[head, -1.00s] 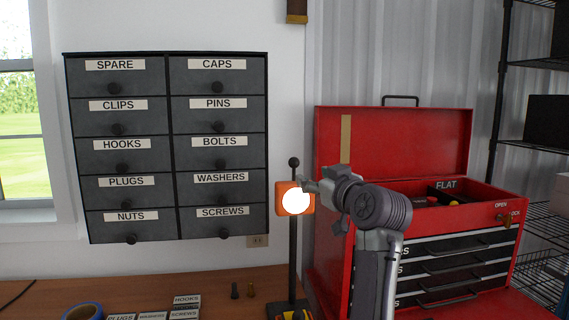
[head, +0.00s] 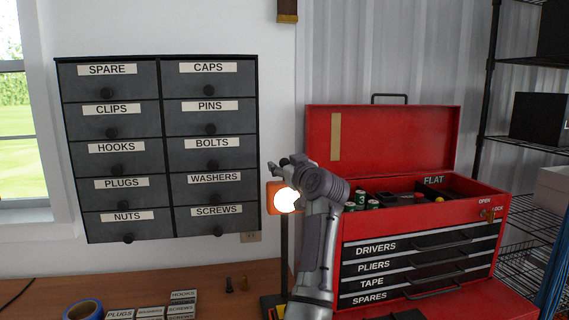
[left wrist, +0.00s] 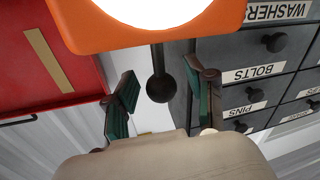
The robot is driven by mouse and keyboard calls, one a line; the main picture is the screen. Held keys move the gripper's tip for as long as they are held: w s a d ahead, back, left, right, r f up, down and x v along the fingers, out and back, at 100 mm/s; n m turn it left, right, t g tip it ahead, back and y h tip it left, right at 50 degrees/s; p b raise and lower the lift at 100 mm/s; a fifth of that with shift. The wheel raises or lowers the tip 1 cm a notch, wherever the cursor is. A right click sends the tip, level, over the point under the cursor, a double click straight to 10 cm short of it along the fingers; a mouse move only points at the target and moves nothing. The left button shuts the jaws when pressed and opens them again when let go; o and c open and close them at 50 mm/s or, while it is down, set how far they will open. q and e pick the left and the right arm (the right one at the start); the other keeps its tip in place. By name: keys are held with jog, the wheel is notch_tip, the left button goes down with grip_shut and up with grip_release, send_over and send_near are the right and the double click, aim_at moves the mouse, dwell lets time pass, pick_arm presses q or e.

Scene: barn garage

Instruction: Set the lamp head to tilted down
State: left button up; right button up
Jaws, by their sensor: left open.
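The lamp has an orange head (head: 271,198) with a bright white lens facing me. Its head stands on a dark post (head: 284,245) at the back of the bench. The head looks roughly level; its exact tilt is hard to tell. My left gripper (head: 279,168) is just above the head, hiding the post's top. In the left wrist view, the orange head (left wrist: 85,30) fills the upper part. The post's dark ball knob (left wrist: 160,88) shows between the open fingers of my left gripper (left wrist: 165,80), with visible gaps on both sides. My right gripper is not in view.
A red toolbox (head: 384,140) with an open lid stands right of the lamp, close to my left arm. A labelled drawer cabinet (head: 163,148) hangs on the wall at left. Blue tape (head: 83,310) and label blocks (head: 182,304) lie on the wooden bench (head: 60,288).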

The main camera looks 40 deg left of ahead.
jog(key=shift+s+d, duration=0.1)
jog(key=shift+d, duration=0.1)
pick_arm(q)
grip_shut()
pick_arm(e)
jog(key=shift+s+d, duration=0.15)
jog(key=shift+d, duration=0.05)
